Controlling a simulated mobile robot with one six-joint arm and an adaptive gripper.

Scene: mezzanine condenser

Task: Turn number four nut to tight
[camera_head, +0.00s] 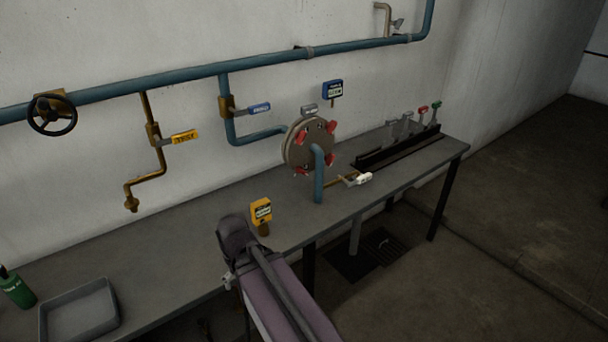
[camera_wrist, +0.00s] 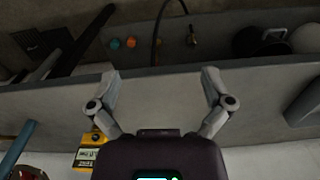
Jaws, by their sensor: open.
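A round grey-brown flange cover (camera_head: 295,150) faces the room above the bench, with several red nuts or handles around its rim, such as the upper right one (camera_head: 331,127) and the lower left one (camera_head: 302,171). I cannot read numbers on them, so number four cannot be told. In the wrist view my gripper (camera_wrist: 160,74) is open and empty, its two fingers spread apart over the bench edge. The flange is only partly visible at that view's lower left corner (camera_wrist: 27,173).
A blue pipe (camera_head: 319,178) and white-handled valve (camera_head: 358,179) are close to the flange. A tool rack (camera_head: 398,147) is right, a grey tray (camera_head: 80,312) left.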

